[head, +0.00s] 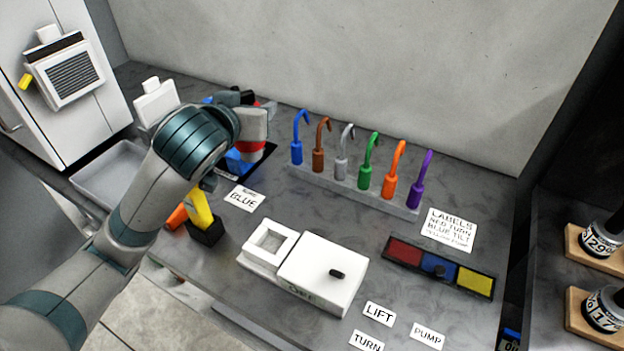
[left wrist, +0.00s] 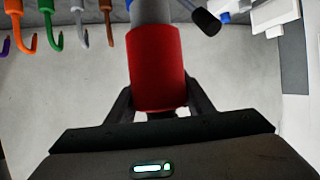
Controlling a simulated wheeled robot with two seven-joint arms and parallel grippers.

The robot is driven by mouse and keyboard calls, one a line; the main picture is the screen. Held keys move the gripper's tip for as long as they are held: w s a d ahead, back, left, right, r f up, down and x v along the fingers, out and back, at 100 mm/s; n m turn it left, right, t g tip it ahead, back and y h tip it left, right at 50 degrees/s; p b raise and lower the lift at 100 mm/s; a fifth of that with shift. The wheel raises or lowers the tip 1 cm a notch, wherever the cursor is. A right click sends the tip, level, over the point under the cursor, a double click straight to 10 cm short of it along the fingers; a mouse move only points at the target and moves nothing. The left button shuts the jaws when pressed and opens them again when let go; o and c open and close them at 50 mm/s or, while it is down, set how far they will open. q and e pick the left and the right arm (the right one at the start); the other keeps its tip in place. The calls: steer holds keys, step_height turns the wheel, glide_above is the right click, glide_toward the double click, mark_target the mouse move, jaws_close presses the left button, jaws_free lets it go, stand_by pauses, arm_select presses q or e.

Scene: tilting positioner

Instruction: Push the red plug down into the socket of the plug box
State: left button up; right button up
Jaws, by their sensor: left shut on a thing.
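My left gripper (head: 254,122) is at the back left of the bench, seen mostly from behind its own arm. In the left wrist view it is shut on a red cylinder (left wrist: 157,68) that has a grey part at its far end. I cannot tell for sure whether this is the red plug. A blue block (head: 240,165) shows below the gripper, partly hidden by my arm. A white box marked OFF (head: 318,278) with a black knob stands at the front middle, with a square-recessed white block (head: 268,243) at its left. I cannot make out which thing is the plug box.
A rack (head: 350,192) of several coloured hooks stands along the back. A strip with red, blue and yellow fields (head: 403,252) lies at the right. A yellow-handled thing (head: 198,207) stands in a black holder at the left. Label cards lie at the front right.

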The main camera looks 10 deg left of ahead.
arm_select(q)
steer(key=shift+d, duration=0.25)
arm_select(e)
steer(key=shift+a, duration=0.2)
arm_select(q)
steer(key=shift+a, duration=0.1)
arm_select(e)
steer(key=o, duration=1)
steer(key=shift+r, duration=0.1)
steer(key=shift+c, duration=0.2)
arm_select(q)
steer(key=s+d+f+m+g+h+p, duration=0.5)
steer(key=s+d+f+m+h+p, duration=0.2)
steer(key=s+m+h+p, duration=0.3)
steer(key=shift+s+d+f+m+g+h+p, duration=0.15)
steer(key=shift+s+f+m+g+h+p, duration=0.2)
steer(key=shift+s+f+p, duration=0.2)
arm_select(e)
step_height(320, 180, up, 11)
steer(key=shift+d, duration=0.15)
arm_select(q)
steer(key=shift+w, duration=0.1)
